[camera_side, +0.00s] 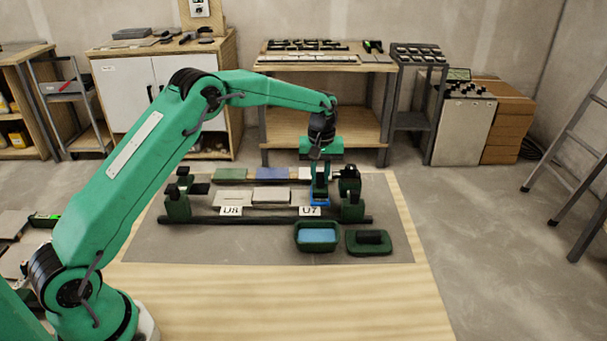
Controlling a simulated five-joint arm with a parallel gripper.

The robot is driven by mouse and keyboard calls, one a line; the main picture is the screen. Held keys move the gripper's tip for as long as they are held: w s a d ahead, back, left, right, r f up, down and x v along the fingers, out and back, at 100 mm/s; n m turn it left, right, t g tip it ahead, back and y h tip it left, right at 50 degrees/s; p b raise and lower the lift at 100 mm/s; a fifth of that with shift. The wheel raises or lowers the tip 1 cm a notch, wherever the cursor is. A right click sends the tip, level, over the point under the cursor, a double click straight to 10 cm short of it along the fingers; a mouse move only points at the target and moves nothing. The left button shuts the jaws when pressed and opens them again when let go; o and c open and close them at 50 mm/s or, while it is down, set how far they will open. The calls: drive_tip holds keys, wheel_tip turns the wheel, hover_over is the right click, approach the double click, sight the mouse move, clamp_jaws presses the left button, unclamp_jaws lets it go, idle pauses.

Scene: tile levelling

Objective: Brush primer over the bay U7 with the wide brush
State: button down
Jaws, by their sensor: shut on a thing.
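My gripper (320,178) points down at the right end of the row of bays and is shut on the wide brush (320,201), whose blue lower part shows beneath the fingers. The brush is low, just behind and to the right of the white U7 label (309,211). Bay U7 (302,197) is partly hidden by the brush and gripper. I cannot tell whether the bristles touch it. A dark green tub (300,245) with light blue liquid (317,234), likely primer, stands in front of the bay.
A dark green holder (381,249) sits right of the tub. Pale tiles (271,197) lie left of the gripper, behind the U8 label (231,211). Dark green posts (178,206) and a black rail (250,220) frame the row. The front wood tabletop (290,300) is clear.

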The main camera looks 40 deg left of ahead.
drive_tip(key=shift+s+a, duration=0.1)
drive_tip(key=shift+s+a, duration=0.9)
drive_tip(key=shift+a, duration=0.1)
drive_tip(key=shift+s+a, duration=0.25)
drive_tip(key=shift+s, duration=0.05)
drive_tip(key=shift+s+a+f, duration=0.15)
drive_tip(key=shift+s+a, duration=0.5)
drive_tip(key=shift+s, duration=0.05)
drive_tip(key=shift+w+d, duration=0.95)
drive_tip(key=shift+d, duration=0.05)
